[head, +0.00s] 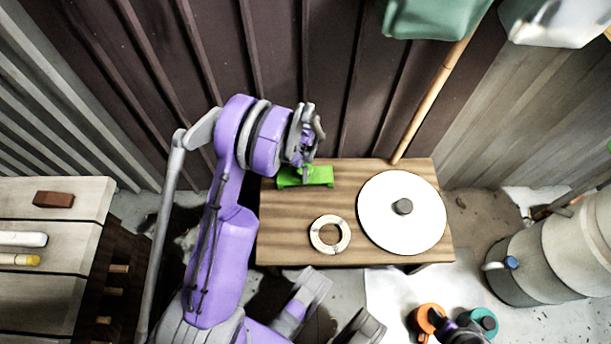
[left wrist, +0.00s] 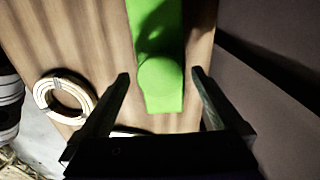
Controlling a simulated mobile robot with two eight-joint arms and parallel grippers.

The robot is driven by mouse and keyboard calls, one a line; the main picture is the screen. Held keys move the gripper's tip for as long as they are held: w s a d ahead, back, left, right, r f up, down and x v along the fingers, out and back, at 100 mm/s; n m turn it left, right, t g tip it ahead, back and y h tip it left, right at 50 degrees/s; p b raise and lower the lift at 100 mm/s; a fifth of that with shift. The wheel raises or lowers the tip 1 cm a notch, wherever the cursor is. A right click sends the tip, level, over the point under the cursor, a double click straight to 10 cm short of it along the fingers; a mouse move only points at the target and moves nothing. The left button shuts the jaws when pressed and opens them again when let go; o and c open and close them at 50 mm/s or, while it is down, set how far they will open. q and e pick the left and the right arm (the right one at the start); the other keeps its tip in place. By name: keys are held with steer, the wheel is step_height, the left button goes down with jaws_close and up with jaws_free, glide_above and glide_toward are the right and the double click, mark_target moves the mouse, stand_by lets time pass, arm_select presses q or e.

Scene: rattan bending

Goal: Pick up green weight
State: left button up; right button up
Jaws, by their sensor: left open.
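The green weight (head: 318,176) lies on the wooden table (head: 290,240) near its back left corner. It is a flat green bar with a rounded knob, and its left part is partly covered by my arm in the head view. In the left wrist view the green weight (left wrist: 158,85) lies between my two fingers. My left gripper (head: 306,165) is over the weight. In the left wrist view my left gripper (left wrist: 160,75) is open, with a gap on each side of the weight.
A pale coiled ring (head: 317,240) lies in front of the weight; it also shows in the left wrist view (left wrist: 45,97). A white disc (head: 380,215) with a grey knob covers the table's right side. A dark ribbed wall (head: 340,80) stands close behind. A bamboo pole (head: 432,100) leans there.

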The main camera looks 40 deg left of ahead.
arm_select(q)
step_height(320, 180, down, 2)
steer(key=shift+f, duration=0.1)
jaws_close()
stand_by(0.5)
